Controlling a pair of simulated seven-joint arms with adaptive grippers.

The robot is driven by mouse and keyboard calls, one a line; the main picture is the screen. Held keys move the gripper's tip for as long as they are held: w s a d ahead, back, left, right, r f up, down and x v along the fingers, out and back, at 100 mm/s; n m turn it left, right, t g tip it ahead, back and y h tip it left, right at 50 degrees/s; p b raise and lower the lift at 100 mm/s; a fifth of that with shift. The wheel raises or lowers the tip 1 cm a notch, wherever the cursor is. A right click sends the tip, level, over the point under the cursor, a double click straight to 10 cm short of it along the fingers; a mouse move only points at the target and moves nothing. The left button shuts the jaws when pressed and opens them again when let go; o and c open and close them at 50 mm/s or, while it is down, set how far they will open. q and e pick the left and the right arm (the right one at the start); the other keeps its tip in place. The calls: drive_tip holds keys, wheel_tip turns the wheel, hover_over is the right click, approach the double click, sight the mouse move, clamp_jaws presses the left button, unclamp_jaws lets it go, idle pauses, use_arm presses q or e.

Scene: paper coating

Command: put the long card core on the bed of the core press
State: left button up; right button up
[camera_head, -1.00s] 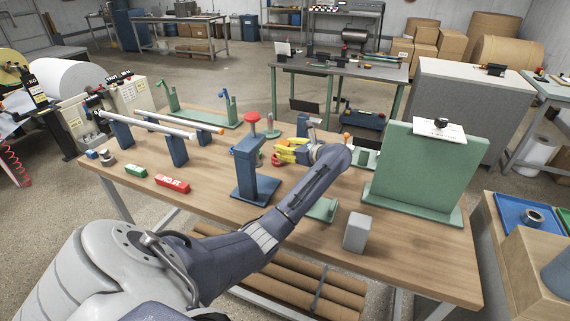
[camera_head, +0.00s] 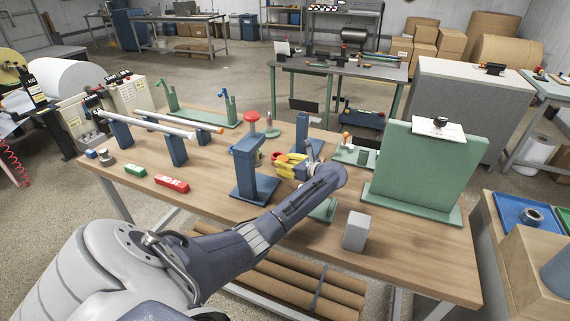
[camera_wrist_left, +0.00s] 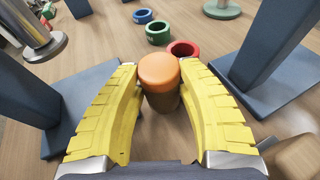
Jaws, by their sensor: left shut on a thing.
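My left gripper (camera_head: 284,164) has yellow fingers, and in the wrist view the gripper (camera_wrist_left: 158,80) is shut on an upright brown cylinder with an orange top (camera_wrist_left: 160,72), which looks like the card core. Its lower end is hidden. Another blue upright (camera_head: 302,130) stands behind the fingers. In the wrist view a blue upright (camera_wrist_left: 275,40) stands close on the right, a dark base (camera_wrist_left: 80,100) on the left. My right gripper is out of view.
Red (camera_wrist_left: 184,49), green (camera_wrist_left: 158,33) and blue (camera_wrist_left: 142,16) rings lie beyond the fingers. A grey block (camera_head: 356,231) and a tall green board (camera_head: 415,170) stand at the right. A long white roller (camera_head: 165,128) rests on blue stands at the left.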

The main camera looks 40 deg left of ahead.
use_arm(q)
drive_tip(key=shift+f, duration=0.2)
drive_tip(key=o, duration=1.2)
drive_tip(key=shift+c, duration=0.2)
drive_tip(key=shift+r, duration=0.2)
drive_tip(key=v, duration=0.6)
drive_tip(key=shift+d+r, duration=0.1)
drive_tip(key=shift+d, duration=0.25)
drive_tip(key=shift+o, duration=1.1)
drive_tip(key=shift+d+r, duration=0.15)
drive_tip(key=shift+d, duration=0.25)
